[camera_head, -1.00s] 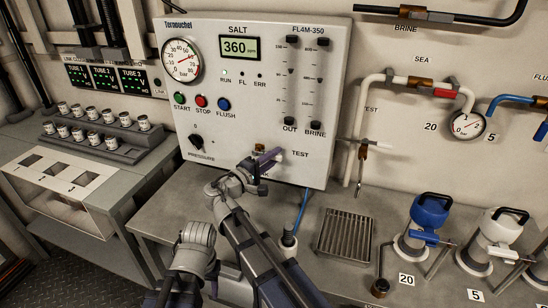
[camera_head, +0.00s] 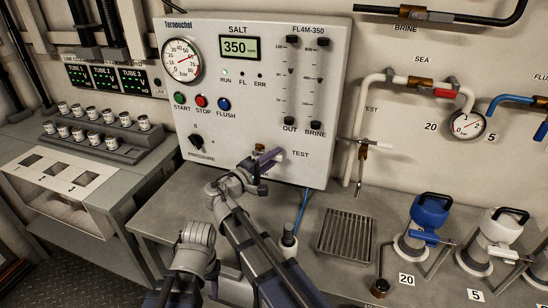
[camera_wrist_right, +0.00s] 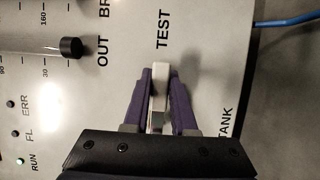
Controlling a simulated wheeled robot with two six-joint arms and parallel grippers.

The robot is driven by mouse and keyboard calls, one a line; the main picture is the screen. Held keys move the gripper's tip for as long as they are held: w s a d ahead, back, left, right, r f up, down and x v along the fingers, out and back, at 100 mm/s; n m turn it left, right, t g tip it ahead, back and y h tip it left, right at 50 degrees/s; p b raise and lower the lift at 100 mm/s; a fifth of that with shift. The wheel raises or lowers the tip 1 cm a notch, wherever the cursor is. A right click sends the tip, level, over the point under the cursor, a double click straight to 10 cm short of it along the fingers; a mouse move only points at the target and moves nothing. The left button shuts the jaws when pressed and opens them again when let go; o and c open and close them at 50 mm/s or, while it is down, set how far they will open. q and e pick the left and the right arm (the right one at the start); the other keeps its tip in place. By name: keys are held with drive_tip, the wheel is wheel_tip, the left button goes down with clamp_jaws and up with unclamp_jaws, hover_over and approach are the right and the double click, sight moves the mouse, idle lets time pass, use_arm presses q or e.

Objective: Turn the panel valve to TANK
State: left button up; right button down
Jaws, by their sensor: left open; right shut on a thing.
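The panel valve has a brass fitting (camera_head: 258,147) low on the white panel (camera_head: 215,120). Its pale lever (camera_head: 279,154) points right, towards the TEST label (camera_head: 300,153). In the right wrist view the lever (camera_wrist_right: 158,104) lies between the purple fingers of my right gripper (camera_wrist_right: 160,100), which is shut on it, with its tip towards TEST. My right gripper also shows in the head view (camera_head: 268,158) and covers part of the valve. The TANK label (camera_wrist_right: 226,123) shows in the wrist view and is mostly hidden in the head view. Of my left arm I see links, no fingers.
The SALT display (camera_head: 239,48) reads 350. The pressure knob (camera_head: 196,141) is left of the valve. A blue hose (camera_head: 302,205) runs below the panel. A grating (camera_head: 345,234) and blue-topped canister (camera_head: 428,215) stand to the right on the bench.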

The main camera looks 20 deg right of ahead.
drive_tip(key=shift+f, duration=0.1)
drive_tip(key=f+m+y, duration=0.1)
drive_tip(key=m, duration=0.1)
drive_tip(key=shift+a+f+m+p, duration=0.1)
drive_tip(key=shift+f+m+p, duration=0.05)
drive_tip(key=shift+m+p, duration=0.2)
drive_tip(key=w+a+f+m+y+p, duration=0.1)
drive_tip(key=a+f+m+y, duration=0.1)
drive_tip(key=m, duration=0.3)
drive_tip(key=w+a+f+m+t+y, duration=0.1)
drive_tip(key=w+a+f+m+y, duration=0.1)
drive_tip(key=m, duration=0.4)
drive_tip(key=a+y, duration=0.1)
drive_tip(key=y, duration=0.1)
drive_tip(key=shift+w+f+y+p, duration=0.25)
drive_tip(key=shift+y+p, duration=0.1)
drive_tip(key=shift+y, duration=0.05)
drive_tip(key=shift+w+a+t, duration=0.1)
drive_tip(key=shift+a+t, duration=0.1)
drive_tip(key=shift+t, duration=0.2)
drive_tip(key=c, duration=0.7)
unclamp_jaws()
drive_tip(key=shift+d+r, duration=0.1)
